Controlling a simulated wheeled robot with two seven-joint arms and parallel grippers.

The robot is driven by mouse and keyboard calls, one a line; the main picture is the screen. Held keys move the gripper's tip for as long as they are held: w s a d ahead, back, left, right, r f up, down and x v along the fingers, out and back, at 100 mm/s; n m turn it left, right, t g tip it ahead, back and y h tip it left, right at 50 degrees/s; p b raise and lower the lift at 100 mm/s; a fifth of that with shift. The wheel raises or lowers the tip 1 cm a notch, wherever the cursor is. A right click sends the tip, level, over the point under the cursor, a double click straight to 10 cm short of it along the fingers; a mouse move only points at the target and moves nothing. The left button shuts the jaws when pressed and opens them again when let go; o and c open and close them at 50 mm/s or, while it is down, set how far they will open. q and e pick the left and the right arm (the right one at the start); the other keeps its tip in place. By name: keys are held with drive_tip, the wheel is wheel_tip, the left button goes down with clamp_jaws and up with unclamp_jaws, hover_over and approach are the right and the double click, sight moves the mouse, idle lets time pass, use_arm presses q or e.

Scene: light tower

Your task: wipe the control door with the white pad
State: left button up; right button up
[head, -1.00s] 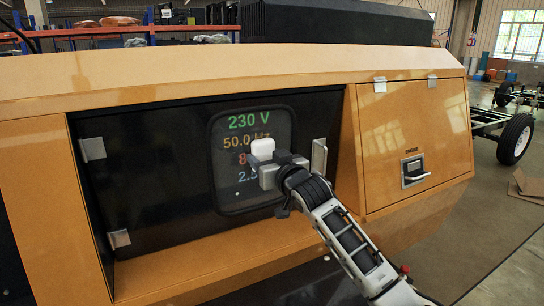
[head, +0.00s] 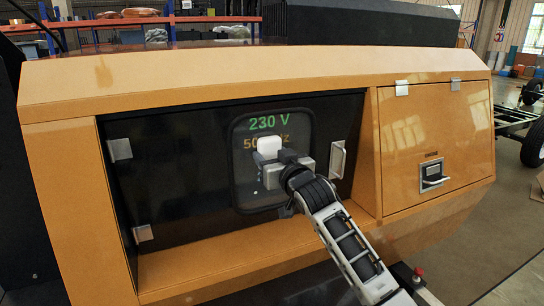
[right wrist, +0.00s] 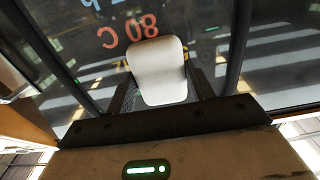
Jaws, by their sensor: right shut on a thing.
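The control door (head: 180,180) is a black panel recessed in the orange housing, with a dark display window (head: 245,190) showing "230 V" and other readings. My right gripper (head: 275,168) is shut on the white pad (head: 269,146), a small rounded block in front of the window that hides part of the readings. The pad also shows in the right wrist view (right wrist: 158,72), between my fingers, with the "80 C" text behind it. I cannot tell whether the pad touches the glass. My left gripper is not in view.
A metal handle (head: 337,160) stands out on the door's right side, and hinges (head: 119,149) sit on its left. The orange housing (head: 230,262) frames the door. A closed orange hatch (head: 425,145) with a latch (head: 433,176) is to the right.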

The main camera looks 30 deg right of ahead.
drive_tip(key=shift+s+d+p, duration=0.15)
drive_tip(key=shift+d+p, duration=0.75)
drive_tip(key=shift+d, duration=3.1)
drive_tip(key=shift+r, duration=0.1)
drive_tip(key=shift+s+a+p, duration=0.1)
drive_tip(key=shift+s+p, duration=0.45)
drive_tip(key=p, duration=0.2)
approach(296, 145)
drive_tip(key=shift+w+a, duration=0.1)
drive_tip(key=shift+w, duration=0.3)
